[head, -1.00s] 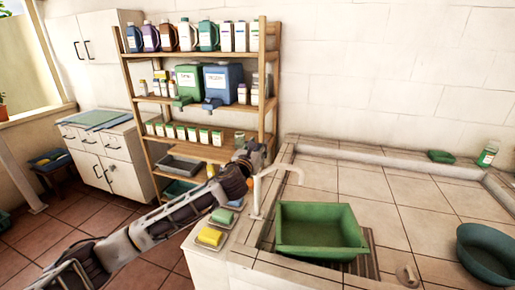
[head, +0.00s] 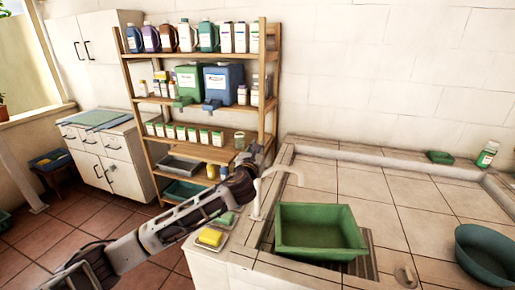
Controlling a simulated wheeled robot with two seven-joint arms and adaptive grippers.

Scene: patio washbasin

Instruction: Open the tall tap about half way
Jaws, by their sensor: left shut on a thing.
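The tall tap (head: 258,197) is a pale, curved-spout tap standing on the tiled counter at the left edge of the green tub. Its spout arches to the right, and I cannot make out any water from it. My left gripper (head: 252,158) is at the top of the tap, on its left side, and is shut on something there. The gripper hides what it holds, so I cannot see the tap's handle or how far it is turned. My right gripper is not in view.
A green tub (head: 320,232) sits on a slatted drain right of the tap. A yellow sponge (head: 210,237) lies on the counter's left edge, below my arm. A teal basin (head: 487,254) stands at the right. A wooden shelf (head: 200,105) with bottles stands behind.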

